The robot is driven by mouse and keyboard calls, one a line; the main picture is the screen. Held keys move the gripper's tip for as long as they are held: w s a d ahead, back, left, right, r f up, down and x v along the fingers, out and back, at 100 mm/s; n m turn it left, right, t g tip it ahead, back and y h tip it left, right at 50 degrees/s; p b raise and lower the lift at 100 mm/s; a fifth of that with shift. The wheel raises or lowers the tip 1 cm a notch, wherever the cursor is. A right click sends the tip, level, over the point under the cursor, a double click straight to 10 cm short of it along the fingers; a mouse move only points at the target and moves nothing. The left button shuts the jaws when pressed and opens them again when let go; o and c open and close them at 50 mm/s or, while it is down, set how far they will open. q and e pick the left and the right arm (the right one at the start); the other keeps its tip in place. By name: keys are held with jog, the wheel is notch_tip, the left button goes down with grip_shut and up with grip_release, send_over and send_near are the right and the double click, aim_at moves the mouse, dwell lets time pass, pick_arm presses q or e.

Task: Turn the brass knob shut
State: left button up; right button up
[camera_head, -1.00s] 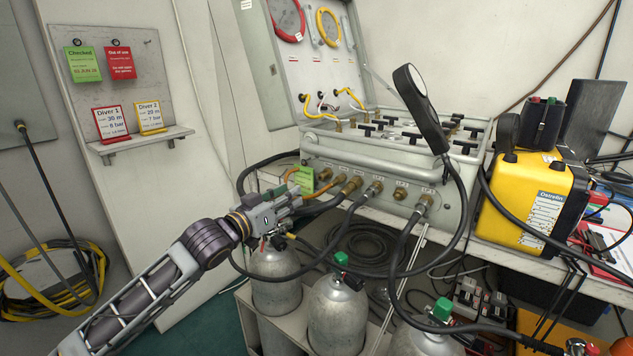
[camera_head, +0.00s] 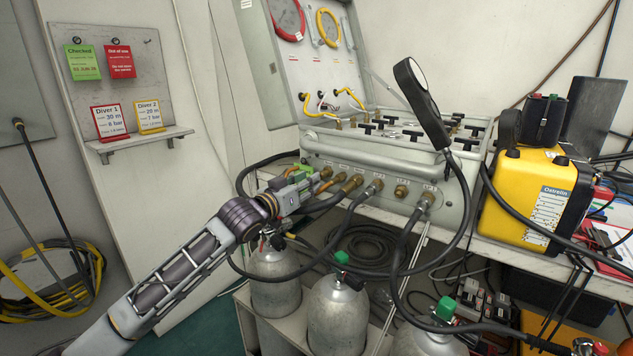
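The grey panel case (camera_head: 460,205) stands open on the bench, with a row of brass fittings (camera_head: 401,191) along its front. Black hoses join several of them. A brass piece (camera_head: 326,173) at the left end of the row is close to the fingertips of my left gripper (camera_head: 308,184). I cannot tell which brass piece is the knob. The gripper hides part of the case's left end, and a green tag (camera_head: 303,171) shows just behind it. Its fingers are too small and overlapped to tell whether they are open or touching brass. My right gripper is out of view.
Gas cylinders (camera_head: 337,312) stand below the bench, under my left arm and the hoses. A yellow unit (camera_head: 528,198) stands to the right. A shelf with cards (camera_head: 140,143) is at the left.

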aim_at(323, 174)
pick_arm(q)
jog(key=shift+b+x, duration=0.6)
jog(key=shift+x, duration=1.75)
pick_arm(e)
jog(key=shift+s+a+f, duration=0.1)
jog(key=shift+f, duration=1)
pick_arm(q)
jog(key=shift+c, duration=0.4)
grip_shut()
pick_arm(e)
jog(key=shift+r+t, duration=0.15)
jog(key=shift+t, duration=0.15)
